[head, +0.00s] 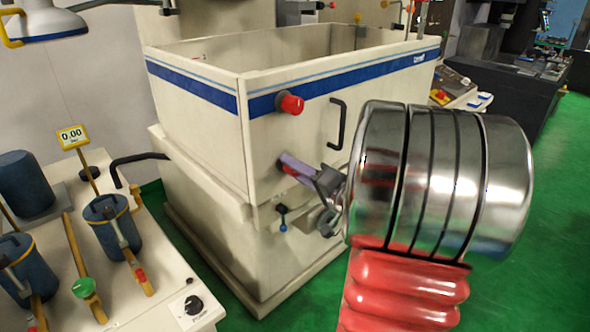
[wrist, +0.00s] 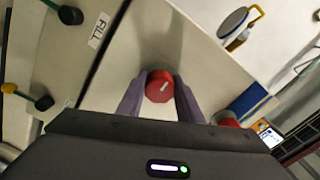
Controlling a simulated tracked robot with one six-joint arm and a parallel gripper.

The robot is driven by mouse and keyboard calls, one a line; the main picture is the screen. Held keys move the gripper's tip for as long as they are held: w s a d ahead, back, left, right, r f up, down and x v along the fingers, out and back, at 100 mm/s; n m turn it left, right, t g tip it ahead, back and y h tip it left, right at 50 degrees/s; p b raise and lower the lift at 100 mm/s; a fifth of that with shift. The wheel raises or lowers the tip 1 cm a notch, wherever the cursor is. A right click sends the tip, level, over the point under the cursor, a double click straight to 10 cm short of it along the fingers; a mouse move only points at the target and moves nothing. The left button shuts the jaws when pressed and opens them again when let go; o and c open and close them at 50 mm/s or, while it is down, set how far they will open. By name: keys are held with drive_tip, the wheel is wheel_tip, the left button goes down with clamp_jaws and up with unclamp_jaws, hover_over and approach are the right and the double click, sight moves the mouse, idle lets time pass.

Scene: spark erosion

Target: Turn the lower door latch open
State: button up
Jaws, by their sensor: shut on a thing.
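The lower door latch is a red round knob with a white mark on its face, low on the front of the cream tank door. It sits between my two purple fingers in the wrist view (wrist: 159,86). In the head view only a little red (head: 287,170) shows beside the fingers. My gripper (head: 291,164) is shut on this latch, with a finger on either side. The white mark slants across the knob. The upper door latch (head: 290,103), also red, is higher on the same door and free. It shows partly in the wrist view (wrist: 228,120).
A black door handle (head: 337,124) stands out right of the latches, near my arm. A blue-ended valve lever (head: 282,218) is below my gripper. A bench with blue cylinders (head: 110,220) fills the left. A FILL label (wrist: 99,29) and a black knob (wrist: 70,15) are nearby.

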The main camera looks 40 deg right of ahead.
drive_tip(key=shift+f+m, duration=0.1)
drive_tip(key=shift+m, duration=0.2)
drive_tip(key=m, duration=0.8)
drive_tip(key=shift+m, duration=0.4)
drive_tip(key=m, duration=0.4)
drive_tip(key=shift+m, duration=2.3)
drive_tip(key=o, duration=1)
drive_tip(key=shift+o, duration=0.2)
